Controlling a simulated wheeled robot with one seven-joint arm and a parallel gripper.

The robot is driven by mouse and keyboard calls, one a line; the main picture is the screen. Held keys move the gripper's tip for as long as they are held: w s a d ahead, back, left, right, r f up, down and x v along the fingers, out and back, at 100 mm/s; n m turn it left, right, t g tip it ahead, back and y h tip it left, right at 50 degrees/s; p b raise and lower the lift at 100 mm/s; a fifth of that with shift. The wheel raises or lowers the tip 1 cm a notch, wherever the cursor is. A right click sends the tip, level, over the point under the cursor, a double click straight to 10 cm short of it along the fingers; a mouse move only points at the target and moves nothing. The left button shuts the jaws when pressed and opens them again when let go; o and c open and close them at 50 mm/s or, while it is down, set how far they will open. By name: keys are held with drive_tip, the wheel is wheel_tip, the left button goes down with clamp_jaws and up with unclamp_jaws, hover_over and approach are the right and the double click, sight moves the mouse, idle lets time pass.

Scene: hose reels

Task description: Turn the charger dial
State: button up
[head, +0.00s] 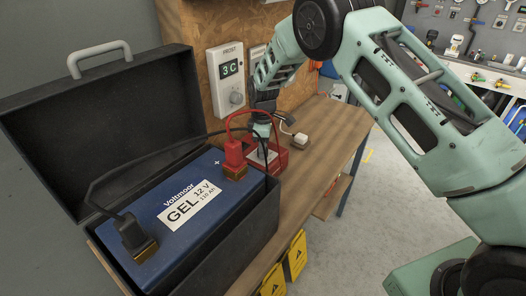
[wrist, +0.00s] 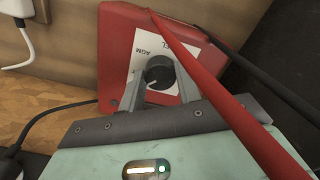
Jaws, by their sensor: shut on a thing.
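The charger (wrist: 187,80) is a red box with a white label, and in the head view the red box (head: 283,160) stands on the bench beyond the battery. Its dial (wrist: 160,72) is a black knob with a pale pointer mark, set low on the label. "AGM" and part of another word show on the label; the rest is covered. My gripper (wrist: 158,88) is shut on the dial, one grey finger on each side. In the head view my gripper (head: 262,135) reaches down at the charger, and the dial is hidden there.
A blue battery (head: 190,205) sits in a black case with its lid (head: 85,125) raised. A red cable (wrist: 225,85) crosses close over my gripper in the wrist view; a black cable runs beside it. Bare bench (head: 325,150) lies to the right.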

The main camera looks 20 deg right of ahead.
drive_tip(key=m+b, duration=0.1)
drive_tip(key=m, duration=0.2)
drive_tip(key=shift+m, duration=0.3)
drive_tip(key=m+b, duration=0.1)
drive_tip(key=m, duration=0.2)
drive_tip(key=shift+m, duration=0.3)
drive_tip(key=m+b, duration=0.1)
drive_tip(key=m, duration=0.2)
drive_tip(key=shift+m, duration=0.4)
drive_tip(key=m, duration=0.3)
drive_tip(key=shift+m, duration=0.3)
drive_tip(key=m, duration=0.6)
drive_tip(key=shift+a+r, duration=0.1)
drive_tip(key=m, duration=0.6)
drive_tip(key=shift+w, duration=0.1)
drive_tip(key=shift+m, duration=0.3)
drive_tip(key=o, duration=1)
drive_tip(key=shift+c, duration=0.2)
